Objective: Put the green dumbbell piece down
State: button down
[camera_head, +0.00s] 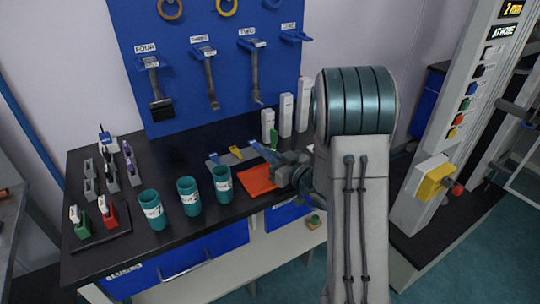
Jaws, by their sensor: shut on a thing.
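My gripper (272,158) is over the black bench near the orange mat (255,181), partly hidden by my own wrist and arm. It is shut on the green dumbbell piece (274,140), a small, thin green strip that stands out at the far side of the fingers. The exact grip and the gap between the piece and the bench are too small to tell. A yellow piece (236,152) and a blue-grey piece (213,158) lie on the bench to the left of the gripper.
Three teal cups (189,196) with labels stand left of the mat. Several white blocks (268,124) stand behind my gripper. A blue tool board (210,65) is at the back. Red and green holders (108,213) are at the left front. A machine column (455,120) stands to the right.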

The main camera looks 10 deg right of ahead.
jog(key=shift+f+b, duration=0.25)
jog(key=shift+b, duration=0.05)
jog(key=c, duration=1.6)
grip_release()
jog(key=shift+r, duration=0.15)
